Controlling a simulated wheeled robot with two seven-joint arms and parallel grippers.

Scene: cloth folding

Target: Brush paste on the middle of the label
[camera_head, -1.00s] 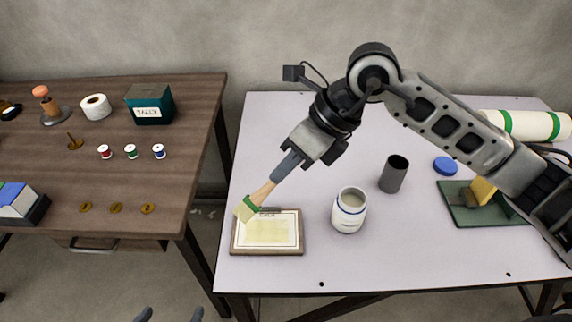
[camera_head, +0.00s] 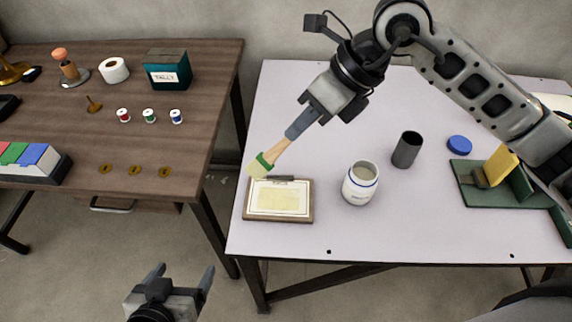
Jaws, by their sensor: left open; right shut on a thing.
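A label (camera_head: 278,201), cream with a dark border and a yellowish patch on its middle, lies on a brown clipboard (camera_head: 249,211) at the near left of the pale table. My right gripper (camera_head: 304,122) is shut on a brush (camera_head: 277,150) with a wooden handle and green band. The pale bristles are at the clipboard's upper left corner; I cannot tell if they touch it. A white paste jar (camera_head: 361,185) stands open to the right of the clipboard. My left gripper (camera_head: 184,279) is open and empty, low in front of the tables.
A dark cup (camera_head: 407,149), a blue lid (camera_head: 459,145) and a green stand with a yellow block (camera_head: 501,165) are to the right. A brown table (camera_head: 190,134) at left holds several spools, a teal box (camera_head: 167,70) and a tape roll (camera_head: 113,70).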

